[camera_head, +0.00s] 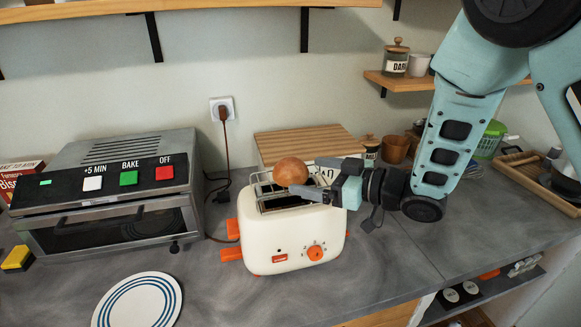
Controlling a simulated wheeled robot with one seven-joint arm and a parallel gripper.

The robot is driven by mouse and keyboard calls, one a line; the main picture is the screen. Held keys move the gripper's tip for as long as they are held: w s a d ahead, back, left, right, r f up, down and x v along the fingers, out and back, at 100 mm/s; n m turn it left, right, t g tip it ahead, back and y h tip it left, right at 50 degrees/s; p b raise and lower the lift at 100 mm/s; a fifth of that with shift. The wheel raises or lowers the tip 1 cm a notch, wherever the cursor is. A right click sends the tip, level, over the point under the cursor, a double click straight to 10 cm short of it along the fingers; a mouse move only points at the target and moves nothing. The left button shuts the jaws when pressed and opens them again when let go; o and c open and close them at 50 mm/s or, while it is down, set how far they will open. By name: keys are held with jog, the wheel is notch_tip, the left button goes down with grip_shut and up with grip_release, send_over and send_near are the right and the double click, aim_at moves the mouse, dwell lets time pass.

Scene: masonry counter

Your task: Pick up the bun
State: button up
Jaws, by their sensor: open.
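A round brown bun (290,172) sits on top of the white toaster (270,242), near the slots at its upper middle. The toaster has orange levers on its left side and an orange dial on its front. My gripper (305,184) reaches in from the right over the toaster's top. Its fingers point left and are open, with their tips close to the bun's right side. I cannot tell whether the fingertips touch the bun.
A grey toaster oven (107,185) stands to the left. A blue-ringed plate (137,302) lies at the front left. A wooden bread box (305,143) stands behind the toaster. A wall socket with a plugged-in cord (222,109) is behind. Counter to the right front is clear.

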aim_at(305, 173)
jog(key=shift+p+x, duration=1.1)
jog(key=shift+x, duration=1.2)
jog(key=shift+f, duration=0.1)
jog(key=c, duration=1.1)
jog(key=shift+c, duration=0.2)
